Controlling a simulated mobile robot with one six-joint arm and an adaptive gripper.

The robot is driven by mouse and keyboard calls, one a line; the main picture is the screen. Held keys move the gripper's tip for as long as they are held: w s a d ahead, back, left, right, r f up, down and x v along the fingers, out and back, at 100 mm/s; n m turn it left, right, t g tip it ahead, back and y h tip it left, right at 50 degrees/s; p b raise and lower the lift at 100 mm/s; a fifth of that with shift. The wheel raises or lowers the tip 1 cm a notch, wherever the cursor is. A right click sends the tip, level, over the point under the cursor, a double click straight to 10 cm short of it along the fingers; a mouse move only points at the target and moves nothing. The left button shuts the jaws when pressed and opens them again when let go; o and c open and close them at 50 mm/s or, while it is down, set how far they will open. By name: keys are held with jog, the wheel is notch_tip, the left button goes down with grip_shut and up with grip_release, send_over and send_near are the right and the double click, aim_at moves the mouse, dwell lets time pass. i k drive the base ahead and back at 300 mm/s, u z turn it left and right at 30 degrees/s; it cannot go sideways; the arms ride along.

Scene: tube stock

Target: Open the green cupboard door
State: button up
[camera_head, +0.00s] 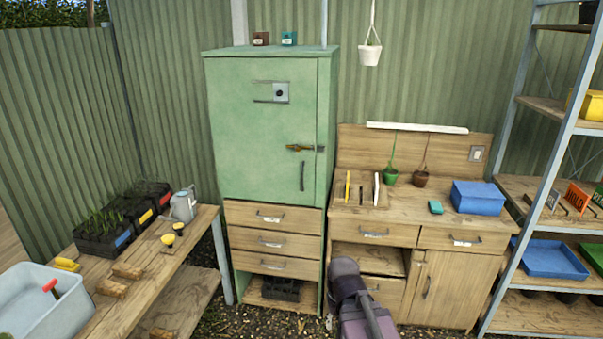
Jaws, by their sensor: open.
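The green cupboard (215,80) stands at the centre against the corrugated wall. Its green door (250,135) looks shut. A dark vertical handle (302,176) sits low on the door's right side. Above the handle, a brass-coloured latch (305,148) lies horizontally across the door's right edge. Higher up is a grey square plate (281,92) with a dark round centre and thin bars on its left. Part of my arm (370,315) shows at the bottom, in front of the workbench and below the door's level. I cannot make out my gripper's fingers in this view.
Wooden drawers (270,216) are below the door. A workbench (400,205) with pots and a blue box adjoins the right. A low bench (190,250) with seedling trays stands left. A metal shelf rack (540,105) is far right. Gravel shows before the cupboard.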

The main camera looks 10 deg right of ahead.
aim_at(251, 131)
jog(key=z, duration=0.05)
jog(key=i, duration=1)
jog(key=u, duration=0.05)
